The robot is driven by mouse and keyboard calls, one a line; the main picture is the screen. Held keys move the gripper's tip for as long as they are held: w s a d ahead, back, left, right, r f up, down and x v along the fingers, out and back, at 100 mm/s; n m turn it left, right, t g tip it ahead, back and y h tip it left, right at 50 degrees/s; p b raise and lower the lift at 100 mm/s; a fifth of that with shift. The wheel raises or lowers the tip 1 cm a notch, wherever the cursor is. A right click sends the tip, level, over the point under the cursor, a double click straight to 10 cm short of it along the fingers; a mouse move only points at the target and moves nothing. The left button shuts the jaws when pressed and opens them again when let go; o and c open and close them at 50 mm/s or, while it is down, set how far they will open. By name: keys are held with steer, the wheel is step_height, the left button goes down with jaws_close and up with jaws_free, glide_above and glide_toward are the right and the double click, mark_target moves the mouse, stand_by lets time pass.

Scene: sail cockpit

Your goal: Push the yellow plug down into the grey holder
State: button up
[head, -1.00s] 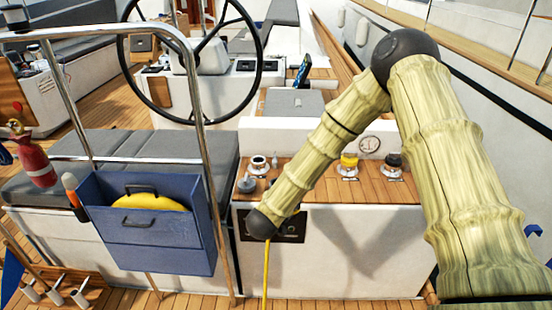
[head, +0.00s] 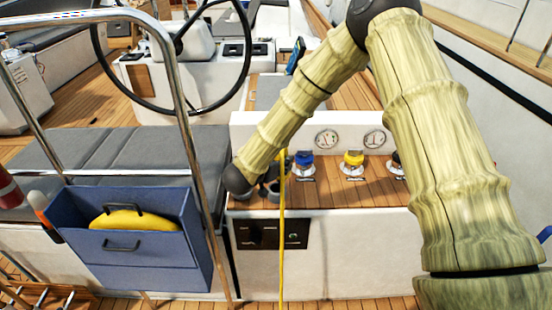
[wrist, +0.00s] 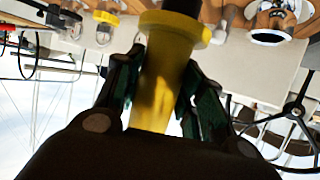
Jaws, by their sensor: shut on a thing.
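In the wrist view the yellow plug (wrist: 158,85) stands between the two dark fingers of my gripper (wrist: 163,68), which press on it from both sides. The plug has a wide flange at its far end, with a black part (wrist: 175,10) beyond the flange. In the head view my arm's wrist covers the gripper and most of the plug. A yellow cable (head: 282,240) hangs down the console front near it. Small grey shapes (head: 271,188) show beside my wrist on the console top; I cannot tell whether one is the grey holder or whether the plug touches it.
On the console's wooden top (head: 330,195) stand a blue-capped fitting (head: 300,160), a yellow-capped one (head: 353,160) and a black one (head: 397,160). Two gauges sit behind them. A blue bin (head: 150,245) and a steel rail (head: 190,120) stand left. The steering wheel is behind.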

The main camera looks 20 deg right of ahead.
steer(key=shift+a+f+b, duration=0.35)
steer(key=shift+a+f, duration=0.05)
steer(key=shift+a, duration=0.05)
steer(key=shift+w+a+f+b, duration=0.1)
steer(key=shift+f+b, duration=0.2)
steer(key=shift+f, duration=0.15)
steer(key=shift+w+a+f+b, duration=0.1)
steer(key=shift+f+b, duration=0.2)
steer(key=shift+f, duration=0.15)
steer(key=shift+d+f+b, duration=0.1)
steer(key=shift+f+b, duration=1.05)
steer(key=shift+f, duration=0.25)
steer(key=shift+s, duration=0.1)
steer(key=shift+s+p, duration=0.1)
steer(key=shift+p, duration=0.55)
steer(key=shift+f, duration=0.5)
steer(key=o, duration=1)
steer(key=shift+c, duration=0.2)
steer(key=shift+a, duration=0.25)
